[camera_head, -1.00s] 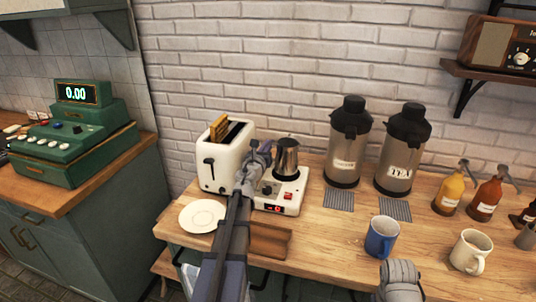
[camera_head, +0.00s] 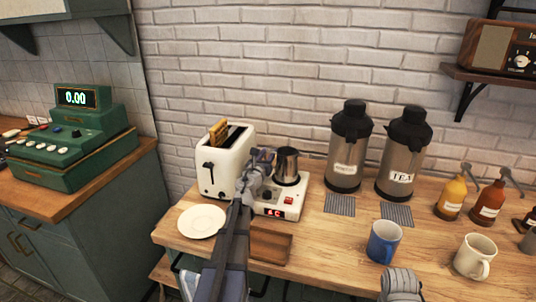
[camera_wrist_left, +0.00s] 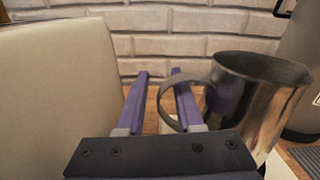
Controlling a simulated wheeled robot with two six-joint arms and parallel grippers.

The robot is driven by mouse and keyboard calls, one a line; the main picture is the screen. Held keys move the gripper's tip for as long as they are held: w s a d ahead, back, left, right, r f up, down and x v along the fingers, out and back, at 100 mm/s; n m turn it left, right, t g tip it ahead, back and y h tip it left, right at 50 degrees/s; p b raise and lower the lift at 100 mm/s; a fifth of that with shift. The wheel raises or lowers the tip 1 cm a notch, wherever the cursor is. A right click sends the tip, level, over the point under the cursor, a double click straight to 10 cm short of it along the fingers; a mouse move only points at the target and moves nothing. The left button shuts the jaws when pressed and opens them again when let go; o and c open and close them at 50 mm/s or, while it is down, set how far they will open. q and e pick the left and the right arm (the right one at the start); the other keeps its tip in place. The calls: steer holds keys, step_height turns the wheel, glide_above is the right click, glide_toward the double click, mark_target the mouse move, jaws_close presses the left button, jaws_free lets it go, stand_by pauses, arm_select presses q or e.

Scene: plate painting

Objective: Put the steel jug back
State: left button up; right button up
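The steel jug (camera_head: 288,166) stands upright on the right part of the white hot-plate machine (camera_head: 298,197), which has a red lit display. My left gripper (camera_head: 262,156) is at the jug's left side, by the handle. In the left wrist view, the two purple fingers of my left gripper (camera_wrist_left: 160,75) stand apart. The handle of the jug (camera_wrist_left: 258,100) loops around the right finger, with a gap to the left finger. The jug's base is hidden in the wrist view. Of my right arm only a grey link shows; its gripper is out of view.
The toaster (camera_head: 222,160) with toast stands close left of my gripper. Two flasks (camera_head: 349,150) stand right of the jug. A blue mug (camera_head: 383,242) and a cream mug (camera_head: 474,257) are farther right.

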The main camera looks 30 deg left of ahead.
arm_select(q)
steer(key=shift+s+r, duration=0.1)
steer(key=v, duration=1.2)
